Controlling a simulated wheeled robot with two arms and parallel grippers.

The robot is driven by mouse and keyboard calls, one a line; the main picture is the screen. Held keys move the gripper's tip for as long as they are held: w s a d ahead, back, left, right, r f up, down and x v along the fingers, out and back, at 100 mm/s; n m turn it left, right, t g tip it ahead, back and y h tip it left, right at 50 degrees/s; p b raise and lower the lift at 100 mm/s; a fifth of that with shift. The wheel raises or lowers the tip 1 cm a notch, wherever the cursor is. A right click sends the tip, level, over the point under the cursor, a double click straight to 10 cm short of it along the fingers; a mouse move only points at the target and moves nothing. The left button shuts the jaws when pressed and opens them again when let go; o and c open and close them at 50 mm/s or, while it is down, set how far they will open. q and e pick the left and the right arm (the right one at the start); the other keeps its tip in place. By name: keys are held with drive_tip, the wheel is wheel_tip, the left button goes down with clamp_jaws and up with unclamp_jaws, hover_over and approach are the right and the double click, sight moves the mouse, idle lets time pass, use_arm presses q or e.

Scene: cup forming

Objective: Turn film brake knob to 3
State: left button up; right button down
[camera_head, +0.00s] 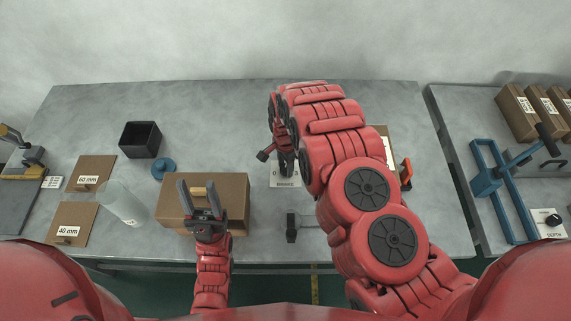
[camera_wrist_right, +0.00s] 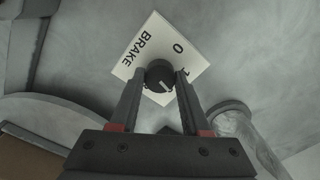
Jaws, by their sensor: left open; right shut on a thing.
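The film brake knob (camera_wrist_right: 159,73) is small, round and black with a white pointer line. It stands on a white plate (camera_wrist_right: 150,45) marked BRAKE, with 0 and part of a 1 readable; other numbers are hidden. In the right wrist view, my right gripper (camera_wrist_right: 158,80) has its fingers on either side of the knob and is shut on it. The pointer slants toward the lower right of that view. In the head view the plate (camera_head: 286,184) shows below the right gripper, and the knob is hidden. My left gripper (camera_head: 198,192) is open and empty over the cardboard box.
The cardboard box (camera_head: 235,204) lies left of the plate. A black bin (camera_head: 140,139), blue spool (camera_head: 163,167), clear cylinder (camera_head: 121,204) and 60 mm and 40 mm boards stand farther left. My right arm covers the table's right middle. A blue frame (camera_head: 490,181) is on the right table.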

drive_tip(key=m+p, duration=0.1)
drive_tip(key=m, duration=0.4)
drive_tip(key=shift+r+m+p, duration=0.1)
drive_tip(key=shift+m+p, duration=0.2)
drive_tip(key=shift+p, duration=0.1)
drive_tip(key=m, duration=0.2)
drive_tip(key=shift+m+p, duration=0.3)
drive_tip(key=m, duration=0.3)
drive_tip(key=shift+m, duration=0.3)
drive_tip(key=shift+m+b, duration=0.3)
drive_tip(key=shift+m, duration=1.6)
drive_tip(key=shift+c, duration=1.8)
unclamp_jaws()
